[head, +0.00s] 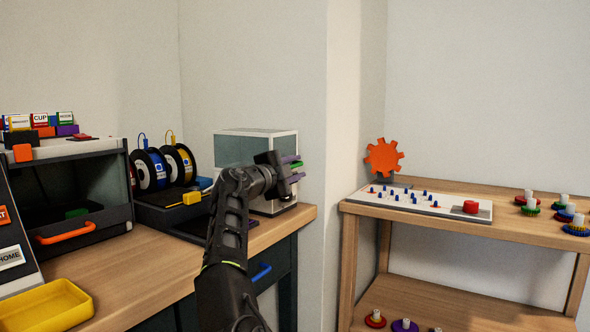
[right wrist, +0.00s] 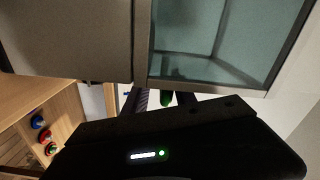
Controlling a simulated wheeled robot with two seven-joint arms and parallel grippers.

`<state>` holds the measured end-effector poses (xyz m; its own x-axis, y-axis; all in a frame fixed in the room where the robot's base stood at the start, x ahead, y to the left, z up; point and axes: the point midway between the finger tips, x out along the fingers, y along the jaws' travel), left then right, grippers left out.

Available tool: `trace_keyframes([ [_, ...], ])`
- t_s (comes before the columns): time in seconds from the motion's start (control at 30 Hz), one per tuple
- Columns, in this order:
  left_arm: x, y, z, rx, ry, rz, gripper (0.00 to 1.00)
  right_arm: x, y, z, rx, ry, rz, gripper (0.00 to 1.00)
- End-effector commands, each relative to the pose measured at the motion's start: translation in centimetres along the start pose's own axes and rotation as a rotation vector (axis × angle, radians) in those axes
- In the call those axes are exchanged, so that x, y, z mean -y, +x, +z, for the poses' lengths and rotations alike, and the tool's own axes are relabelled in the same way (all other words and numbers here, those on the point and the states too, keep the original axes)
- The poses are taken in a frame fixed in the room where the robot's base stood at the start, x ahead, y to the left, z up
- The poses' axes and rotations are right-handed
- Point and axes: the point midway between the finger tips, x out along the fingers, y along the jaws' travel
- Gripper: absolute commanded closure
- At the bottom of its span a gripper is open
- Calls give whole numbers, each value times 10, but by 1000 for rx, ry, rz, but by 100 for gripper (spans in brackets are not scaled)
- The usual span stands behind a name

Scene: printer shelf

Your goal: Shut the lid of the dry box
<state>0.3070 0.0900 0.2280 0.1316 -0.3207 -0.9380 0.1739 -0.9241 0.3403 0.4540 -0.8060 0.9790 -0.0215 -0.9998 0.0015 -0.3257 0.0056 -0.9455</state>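A pale-framed box with teal see-through panes (head: 240,150) stands at the back right end of the bench in the head view. I take it for the dry box, but cannot be sure. Its frame and pane (right wrist: 215,40) fill the top of the right wrist view, beside a plain grey panel. I cannot make out which part is the lid or how far open it is. My right gripper (head: 294,168) is in front of the box's right side, fingers apart. A small green thing shows between the fingers (right wrist: 164,99); I see no grip on it. My left gripper is out of view.
Blue and yellow filament spools (head: 151,169) stand on a dark base left of the box. A dark open-fronted machine with an orange handle (head: 66,233) and a yellow tray (head: 48,305) are further left. A wooden shelf (head: 350,208) with a pegged board stands right, past a wall corner.

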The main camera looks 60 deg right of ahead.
Motion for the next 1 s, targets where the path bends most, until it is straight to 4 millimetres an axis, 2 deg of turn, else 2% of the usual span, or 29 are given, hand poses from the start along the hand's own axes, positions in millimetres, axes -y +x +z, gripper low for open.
trace_keyframes([
  [0.17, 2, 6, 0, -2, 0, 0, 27, -1, -6, 1, 0, 1, -2, 68],
  [0.27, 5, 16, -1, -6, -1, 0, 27, -3, -16, 2, 2, 3, -2, 68],
  [0.5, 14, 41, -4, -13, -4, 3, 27, -5, -52, 3, 4, 3, -1, 68],
  [0.7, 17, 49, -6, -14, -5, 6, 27, -2, -75, 2, 3, 1, 0, 68],
  [1.0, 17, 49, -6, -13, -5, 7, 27, 0, -78, 0, 0, 0, 1, 68],
])
